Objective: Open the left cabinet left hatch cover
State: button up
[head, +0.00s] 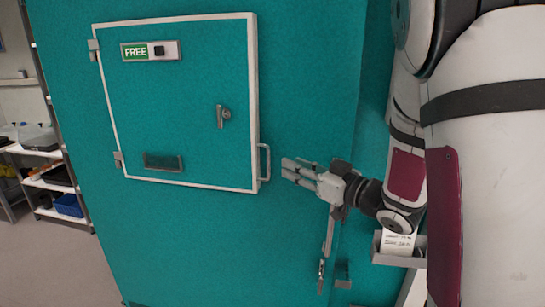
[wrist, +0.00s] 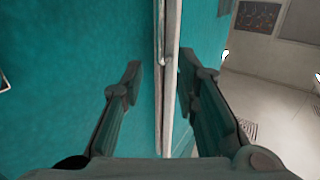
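The hatch cover (head: 180,105) is a teal panel with a white border on the teal cabinet (head: 300,80) in the head view. It looks shut. Its hinges are on the left, and a pale bar handle (head: 264,162) is at its lower right edge. A small grey latch (head: 223,115) sits on the panel. My gripper (head: 290,170) is just right of the handle, fingers pointing left, apart from it in the picture. In the wrist view, my gripper (wrist: 160,78) is open, with a pale upright strip (wrist: 168,85) between the fingers; contact is unclear.
A green FREE sign (head: 150,51) is on the hatch. A grey upright bar (head: 328,245) shows below my gripper. A small tray with a paper label (head: 398,245) is at lower right. Shelves (head: 45,170) stand at far left, with bare floor before them.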

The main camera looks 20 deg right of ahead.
jog(key=x, duration=0.8)
jog(key=shift+w+a+p, duration=0.15)
jog(key=shift+w+p, duration=0.1)
jog(key=shift+p, duration=0.05)
jog(key=shift+c, duration=0.5)
grip_shut()
